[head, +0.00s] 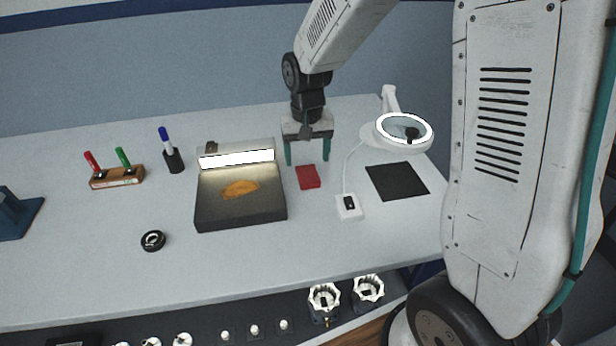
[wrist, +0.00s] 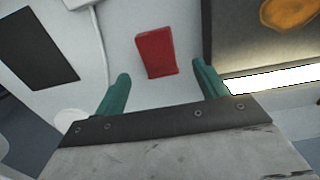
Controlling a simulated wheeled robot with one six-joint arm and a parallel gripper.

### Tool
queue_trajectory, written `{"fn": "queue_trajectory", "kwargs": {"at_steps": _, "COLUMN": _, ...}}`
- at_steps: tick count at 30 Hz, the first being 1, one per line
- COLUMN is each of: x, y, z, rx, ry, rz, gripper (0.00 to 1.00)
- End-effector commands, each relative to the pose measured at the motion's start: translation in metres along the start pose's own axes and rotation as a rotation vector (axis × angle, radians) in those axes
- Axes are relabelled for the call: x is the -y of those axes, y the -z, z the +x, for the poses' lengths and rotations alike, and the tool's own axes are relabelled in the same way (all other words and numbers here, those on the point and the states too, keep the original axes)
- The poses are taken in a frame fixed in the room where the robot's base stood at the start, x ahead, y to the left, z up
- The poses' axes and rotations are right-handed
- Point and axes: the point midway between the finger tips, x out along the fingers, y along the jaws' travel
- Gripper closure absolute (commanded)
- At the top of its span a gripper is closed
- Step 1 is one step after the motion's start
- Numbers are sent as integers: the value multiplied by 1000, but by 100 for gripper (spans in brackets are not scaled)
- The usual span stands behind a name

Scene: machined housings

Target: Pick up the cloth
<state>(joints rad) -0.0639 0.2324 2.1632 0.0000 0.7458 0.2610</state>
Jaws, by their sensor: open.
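A small red folded pad (head: 308,177), which looks like the cloth, lies flat on the grey table, just right of the dark light box. In the wrist view the red cloth (wrist: 156,52) shows whole, ahead of and between the two green fingers. My gripper (head: 308,161) is open and empty, pointing down above the table close behind the cloth. In the wrist view the fingers of my gripper (wrist: 160,71) are spread wider than the cloth, with nothing between them touching.
The dark light box (head: 240,212) with a bright lamp bar holds a flat orange-tan piece (head: 240,189). Right of the cloth are a white switch box (head: 349,207) with a cable, a black mat (head: 397,181) and a ring-lamp magnifier (head: 404,115). The front of the table by the cloth is clear.

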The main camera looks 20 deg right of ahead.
Motion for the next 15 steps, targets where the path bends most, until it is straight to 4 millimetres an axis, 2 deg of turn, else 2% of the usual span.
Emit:
{"fn": "queue_trajectory", "kwargs": {"at_steps": 9, "x": -2, "y": -4, "z": 44, "rx": 3, "ry": -1, "rz": 0, "gripper": 27}}
{"fn": "queue_trajectory", "kwargs": {"at_steps": 15, "x": -1, "y": -4, "z": 51, "rx": 0, "ry": 0, "rz": -1, "gripper": 27}}
